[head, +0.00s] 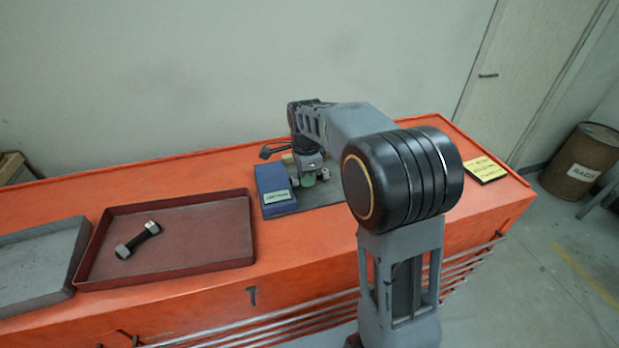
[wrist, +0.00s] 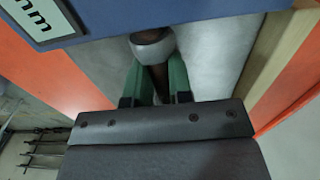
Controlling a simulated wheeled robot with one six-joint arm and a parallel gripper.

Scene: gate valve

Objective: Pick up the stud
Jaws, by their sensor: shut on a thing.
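In the wrist view a stud (wrist: 152,45) with a brown shaft and a grey nut sits between the green fingers of my gripper (wrist: 159,85). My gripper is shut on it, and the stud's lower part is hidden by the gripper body. In the head view my gripper (head: 308,180) is low over the grey mat (head: 335,192), just right of a blue box (head: 272,183); the stud in it is mostly hidden there. Another dark stud with metal nuts (head: 138,240) lies in the red tray (head: 205,272).
The labelled blue box is close beside the gripper, and it shows in the wrist view (wrist: 200,18). A grey tray (head: 35,255) is at the left. A yellow sign (head: 486,169) lies on the orange bench at the right. A rags barrel (head: 580,163) stands on the floor.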

